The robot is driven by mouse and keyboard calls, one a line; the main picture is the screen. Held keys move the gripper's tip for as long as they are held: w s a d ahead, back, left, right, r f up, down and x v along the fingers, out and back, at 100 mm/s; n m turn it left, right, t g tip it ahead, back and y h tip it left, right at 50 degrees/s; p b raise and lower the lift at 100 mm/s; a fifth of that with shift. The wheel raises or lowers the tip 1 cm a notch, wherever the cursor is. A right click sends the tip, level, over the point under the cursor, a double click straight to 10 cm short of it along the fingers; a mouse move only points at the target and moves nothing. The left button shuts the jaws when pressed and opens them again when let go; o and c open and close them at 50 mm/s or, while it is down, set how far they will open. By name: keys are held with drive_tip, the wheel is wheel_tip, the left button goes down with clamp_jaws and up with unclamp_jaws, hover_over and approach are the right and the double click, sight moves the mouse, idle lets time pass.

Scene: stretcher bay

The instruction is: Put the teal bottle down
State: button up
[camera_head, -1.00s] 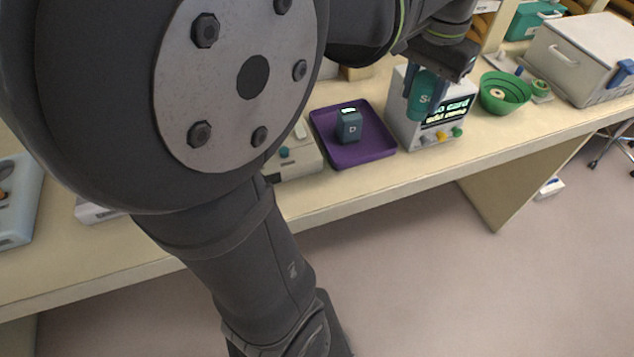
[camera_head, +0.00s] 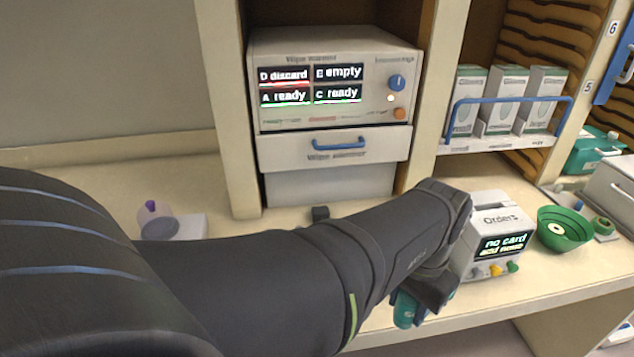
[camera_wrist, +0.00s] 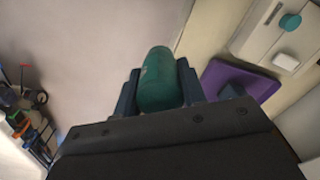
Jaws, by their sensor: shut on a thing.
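The teal bottle (camera_wrist: 160,78) is between the two fingers of my gripper (camera_wrist: 160,92) in the wrist view, and the gripper is shut on it. In the head view the bottle (camera_head: 405,309) shows below my gripper (camera_head: 428,300), near the counter's front edge, partly hidden by the gripper. In the wrist view pale floor lies behind the bottle, and a purple tray (camera_wrist: 226,82) is on the counter to its right. I cannot tell how far the bottle is above the counter.
A white order device (camera_head: 492,222) stands just right of my gripper, with a green bowl (camera_head: 566,229) beyond it. A wipe warmer (camera_head: 335,80) is at the back, and boxes (camera_head: 500,100) sit on a shelf. My arm hides much of the counter (camera_head: 590,275).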

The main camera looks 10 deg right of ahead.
drive_tip(key=w+a+f, duration=0.1)
drive_tip(key=w+f, duration=0.1)
drive_tip(key=w+a+f, duration=0.2)
drive_tip(key=w, duration=0.1)
drive_tip(key=w+a+f, duration=0.1)
drive_tip(key=w, duration=0.2)
drive_tip(key=shift+w+a+f, duration=0.2)
drive_tip(key=shift+a+f, duration=0.1)
drive_tip(key=shift+f, duration=2.1)
drive_tip(key=shift+f, duration=0.15)
drive_tip(key=o, duration=1)
wheel_tip(320, 180, up, 12)
